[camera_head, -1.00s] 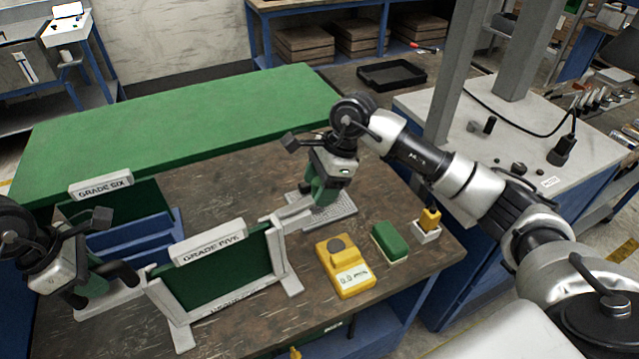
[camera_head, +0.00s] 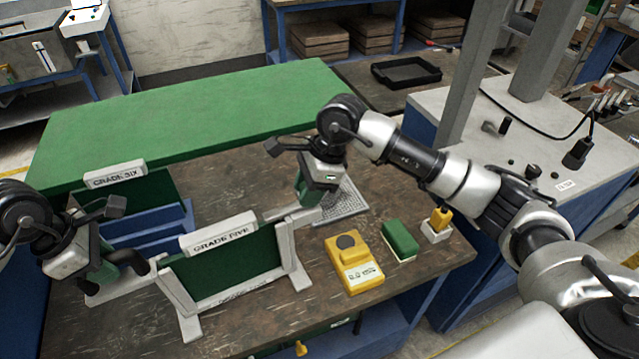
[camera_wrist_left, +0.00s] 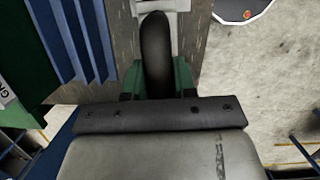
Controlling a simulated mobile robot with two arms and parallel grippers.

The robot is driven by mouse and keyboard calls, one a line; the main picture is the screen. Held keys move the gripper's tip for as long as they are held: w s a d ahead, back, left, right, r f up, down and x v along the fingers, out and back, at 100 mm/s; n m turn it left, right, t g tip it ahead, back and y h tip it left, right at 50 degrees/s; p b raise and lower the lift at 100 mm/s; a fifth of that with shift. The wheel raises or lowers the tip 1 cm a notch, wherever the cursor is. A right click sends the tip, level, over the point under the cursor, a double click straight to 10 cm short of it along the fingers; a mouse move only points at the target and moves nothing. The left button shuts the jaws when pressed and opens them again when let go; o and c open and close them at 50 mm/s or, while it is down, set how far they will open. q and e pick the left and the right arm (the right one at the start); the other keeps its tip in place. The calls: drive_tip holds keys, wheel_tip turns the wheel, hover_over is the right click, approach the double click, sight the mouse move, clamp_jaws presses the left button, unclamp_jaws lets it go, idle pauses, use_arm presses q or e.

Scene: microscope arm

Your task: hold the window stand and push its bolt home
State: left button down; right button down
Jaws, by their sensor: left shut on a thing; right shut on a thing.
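The window stand (camera_head: 221,273) is a pale grey frame with a green panel and a "GRADE FIVE" sign, upright on the brown bench. The pale bolt (camera_head: 282,213) lies roughly level at the top of the stand's right post. My right gripper (camera_head: 308,207) is shut on the bolt's outer end, which it partly hides.
A mesh plate (camera_head: 347,203) lies behind my right gripper. A yellow device (camera_head: 354,266), a green block (camera_head: 399,240) and a yellow-topped piece (camera_head: 438,222) stand to the right. A "GRADE SIX" stand (camera_head: 115,175) and blue bins (camera_head: 145,232) are behind left. The green mat (camera_head: 200,120) is clear.

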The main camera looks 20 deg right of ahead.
use_arm(q)
drive_tip(key=shift+d, duration=0.2)
use_arm(e)
drive_tip(key=shift+a, duration=0.2)
drive_tip(key=c, duration=0.8)
unclamp_jaws()
use_arm(q)
drive_tip(key=shift+a, duration=0.1)
use_arm(e)
drive_tip(key=shift+d, duration=0.1)
drive_tip(key=shift+d+r, duration=0.15)
drive_tip(key=shift+r, duration=0.2)
drive_tip(key=v, duration=1.1)
drive_tip(key=shift+d, duration=0.1)
use_arm(q)
drive_tip(key=c, duration=0.8)
unclamp_jaws()
